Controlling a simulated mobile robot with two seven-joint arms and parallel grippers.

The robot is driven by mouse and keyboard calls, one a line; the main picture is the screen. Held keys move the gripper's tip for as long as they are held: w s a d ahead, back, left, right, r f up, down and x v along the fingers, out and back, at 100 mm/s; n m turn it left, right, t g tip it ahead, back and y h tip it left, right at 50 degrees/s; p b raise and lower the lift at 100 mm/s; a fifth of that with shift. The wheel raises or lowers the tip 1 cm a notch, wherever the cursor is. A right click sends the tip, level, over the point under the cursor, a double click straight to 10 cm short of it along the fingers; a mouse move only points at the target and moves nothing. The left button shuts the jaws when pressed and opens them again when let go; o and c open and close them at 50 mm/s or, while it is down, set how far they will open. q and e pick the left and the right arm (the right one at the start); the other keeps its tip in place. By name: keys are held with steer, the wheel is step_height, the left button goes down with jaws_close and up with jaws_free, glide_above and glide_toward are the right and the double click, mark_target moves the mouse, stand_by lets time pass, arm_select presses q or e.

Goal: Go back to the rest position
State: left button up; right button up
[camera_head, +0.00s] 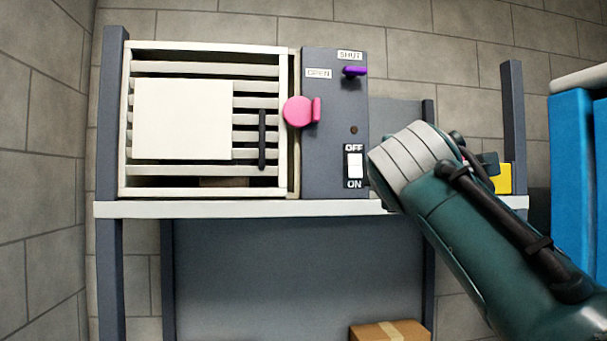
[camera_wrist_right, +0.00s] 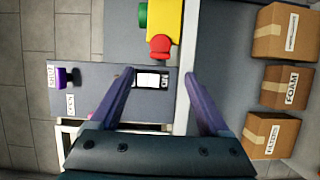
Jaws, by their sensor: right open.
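My right gripper shows in the right wrist view (camera_wrist_right: 160,73), its two fingers spread apart with nothing held. The white rocker switch (camera_wrist_right: 149,80) appears between the fingers, beyond them. In the head view my green right arm reaches in from the right and ends beside the grey control panel (camera_head: 320,130), right of the switch (camera_head: 354,166). The arm hides the fingers there. My left gripper is in neither view.
A louvred vent box (camera_head: 205,67) with a pale square plate (camera_head: 182,120) and pink knob (camera_head: 299,111) stands on the shelf (camera_head: 230,209). A purple lever (camera_head: 354,71) sits below "SHUT". Cardboard boxes (camera_wrist_right: 283,87) and a yellow object (camera_wrist_right: 164,18) are nearby.

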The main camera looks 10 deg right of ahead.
steer(key=s+d+f+m+g+y, duration=0.1)
steer(key=s+d+f+m+g, duration=0.2)
steer(key=s+f, duration=0.6)
steer(key=s+d+f+m+g+y, duration=0.1)
steer(key=s+f+m+g, duration=0.4)
steer(key=f, duration=0.8)
steer(key=s+a+f+m+g+y, duration=0.1)
steer(key=s+f, duration=0.2)
steer(key=s, duration=0.5)
steer(key=s+a+f+m+g+y, duration=0.1)
steer(key=s+a+f+g+y, duration=0.1)
steer(key=s, duration=0.7)
steer(key=s+a+f+m+g+y, duration=0.1)
steer(key=s+f, duration=0.3)
steer(key=s, duration=0.5)
steer(key=shift+a+f+m+g, duration=0.35)
steer(key=shift+a+m+g, duration=0.1)
steer(key=shift+g, duration=0.25)
